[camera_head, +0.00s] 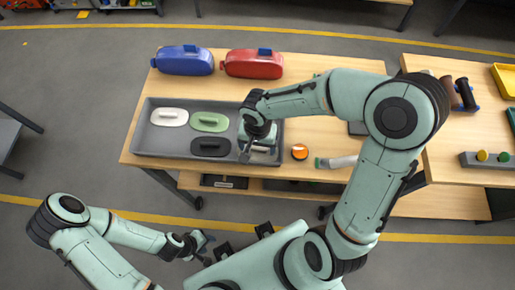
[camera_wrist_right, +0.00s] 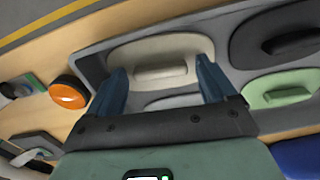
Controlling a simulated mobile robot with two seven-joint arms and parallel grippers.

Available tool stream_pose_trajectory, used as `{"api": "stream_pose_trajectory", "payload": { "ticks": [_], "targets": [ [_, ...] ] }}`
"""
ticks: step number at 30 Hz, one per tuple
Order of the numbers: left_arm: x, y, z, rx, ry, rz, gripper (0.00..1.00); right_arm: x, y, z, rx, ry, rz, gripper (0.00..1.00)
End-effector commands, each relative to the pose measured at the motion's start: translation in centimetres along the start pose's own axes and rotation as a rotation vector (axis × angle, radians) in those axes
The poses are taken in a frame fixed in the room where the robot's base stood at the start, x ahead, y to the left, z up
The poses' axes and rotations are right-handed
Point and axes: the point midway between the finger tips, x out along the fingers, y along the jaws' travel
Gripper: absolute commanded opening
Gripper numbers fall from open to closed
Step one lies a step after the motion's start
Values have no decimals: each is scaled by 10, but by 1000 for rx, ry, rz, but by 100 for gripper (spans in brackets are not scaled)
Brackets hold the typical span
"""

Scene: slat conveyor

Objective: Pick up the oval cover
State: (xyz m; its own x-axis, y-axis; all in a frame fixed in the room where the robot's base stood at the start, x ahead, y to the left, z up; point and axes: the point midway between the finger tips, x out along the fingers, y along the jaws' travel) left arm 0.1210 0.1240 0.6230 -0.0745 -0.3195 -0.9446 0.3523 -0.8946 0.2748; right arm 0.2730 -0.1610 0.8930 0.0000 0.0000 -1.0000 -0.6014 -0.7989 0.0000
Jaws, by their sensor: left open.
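A grey tray (camera_head: 140,139) holds several oval covers with raised handles: a white one (camera_head: 169,117), a green one (camera_head: 209,122), a black one (camera_head: 211,146) and a beige one (camera_head: 262,151) at the right end. My right gripper (camera_head: 256,146) is over the tray's right end and partly hides the beige cover. In the right wrist view the open fingers (camera_wrist_right: 162,78) stand on either side of the beige cover's handle (camera_wrist_right: 160,72), apart from it. Another pale cover (camera_wrist_right: 170,102) is mostly hidden behind the gripper. My left gripper (camera_head: 203,244) is open and empty, off the table.
A blue canister (camera_head: 184,60) and a red canister (camera_head: 252,64) lie behind the tray. An orange round object (camera_head: 299,152) and a pale cylinder (camera_head: 337,162) lie right of it. A second table (camera_head: 465,137) stands at the right.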

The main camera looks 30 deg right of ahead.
Motion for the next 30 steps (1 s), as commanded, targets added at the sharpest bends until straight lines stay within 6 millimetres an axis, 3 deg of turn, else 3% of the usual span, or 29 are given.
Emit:
{"api": "stream_pose_trajectory", "payload": {
  "ticks": [1, 4, 14, 19, 23, 30],
  "targets": [
    [0, 0, 0, 0, 0, 0, 43, 0, 0, 0, 0, 0, 0, 66],
    [0, 0, 0, 0, 0, 0, 43, 0, 0, 0, 0, 0, 0, 36],
    [0, 0, 0, 0, 0, 0, 43, -2, 0, 0, 1, 1, -1, 36],
    [-3, 2, -1, 1, 2, 1, 43, -15, -1, -1, 1, 4, -2, 36],
    [-7, 4, -3, 2, 5, 2, 43, -36, -1, -1, 1, 5, -4, 36],
    [-16, 8, -8, 4, 11, 4, 43, -95, -2, -1, 1, 7, -7, 36]
  ]
}}
